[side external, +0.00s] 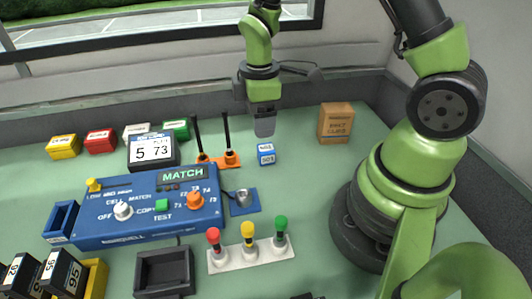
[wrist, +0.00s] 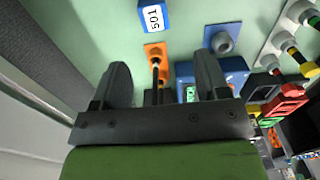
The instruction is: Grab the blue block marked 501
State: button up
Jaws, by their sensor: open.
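The blue block marked 501 (side external: 266,158) stands on the green table, right of the orange stand with two black rods. It also shows at the top edge of the wrist view (wrist: 155,17), its white 501 label facing the camera, partly cut off by the frame. My gripper (side external: 264,134) hangs just above and slightly behind the block in the side view. In the wrist view my gripper (wrist: 162,64) is open and empty, its two dark fingers spread. The block lies beyond the fingertips, not between them.
The orange stand (side external: 229,160) with upright rods is close to the block's left. A blue MATCH panel (side external: 150,205), a strip of coloured knobs (side external: 250,253) and a brown box (side external: 336,121) stand around.

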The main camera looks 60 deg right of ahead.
aim_at(264, 148)
notch_tip(264, 148, down, 5)
jog(key=shift+s+d+f, duration=0.1)
jog(key=shift+d+f, duration=0.05)
jog(key=shift+f, duration=0.7)
jog(key=shift+w+d+f, duration=0.1)
jog(key=shift+d+f, duration=0.1)
jog(key=shift+f, duration=0.65)
jog(key=shift+s+d+f, duration=0.1)
jog(key=shift+d+f, duration=0.05)
jog(key=shift+f, duration=0.7)
jog(key=c, duration=1)
